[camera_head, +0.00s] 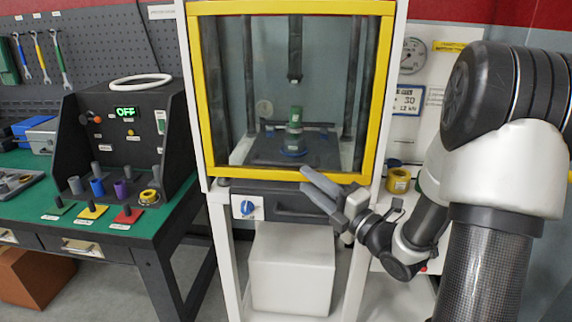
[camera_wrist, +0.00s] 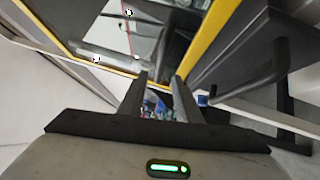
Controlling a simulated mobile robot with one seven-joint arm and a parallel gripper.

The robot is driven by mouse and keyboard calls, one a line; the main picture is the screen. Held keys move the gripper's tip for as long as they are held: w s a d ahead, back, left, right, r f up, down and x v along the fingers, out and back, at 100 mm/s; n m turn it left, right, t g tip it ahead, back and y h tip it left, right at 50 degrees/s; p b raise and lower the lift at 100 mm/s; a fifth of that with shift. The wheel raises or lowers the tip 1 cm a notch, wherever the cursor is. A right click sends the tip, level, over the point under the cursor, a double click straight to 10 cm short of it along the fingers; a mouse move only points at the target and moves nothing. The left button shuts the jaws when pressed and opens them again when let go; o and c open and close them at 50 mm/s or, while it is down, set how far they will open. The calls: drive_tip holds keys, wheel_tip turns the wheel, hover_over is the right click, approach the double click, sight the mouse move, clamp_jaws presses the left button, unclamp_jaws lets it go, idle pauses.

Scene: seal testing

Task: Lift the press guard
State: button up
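The press guard (camera_head: 255,173) is a yellow frame with a clear pane across the front of the white press. It is down, its bottom rail just above the dark press base. A yellow rail of the guard (camera_wrist: 211,38) also crosses the wrist view diagonally. My gripper (camera_head: 304,178) is at the guard's lower right, by the bottom rail. Its two grey fingers are apart. The wrist view shows the fingertips (camera_wrist: 160,77) spread near the yellow rails, with no object clearly held. I cannot tell whether the fingers touch the rail.
Behind the pane, a green part (camera_head: 294,118) stands under the press ram (camera_head: 295,50). Below the guard are a blue knob (camera_head: 247,208) and a dark handle (camera_wrist: 284,62). A green bench (camera_head: 40,190) with a tester (camera_head: 125,130) stands left. A yellow roll (camera_head: 398,181) lies right.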

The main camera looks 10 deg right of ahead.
sight(289, 166)
drive_tip(key=x, duration=0.9)
drive_tip(key=shift+w+a, duration=0.1)
drive_tip(key=shift+w, duration=0.1)
clamp_jaws()
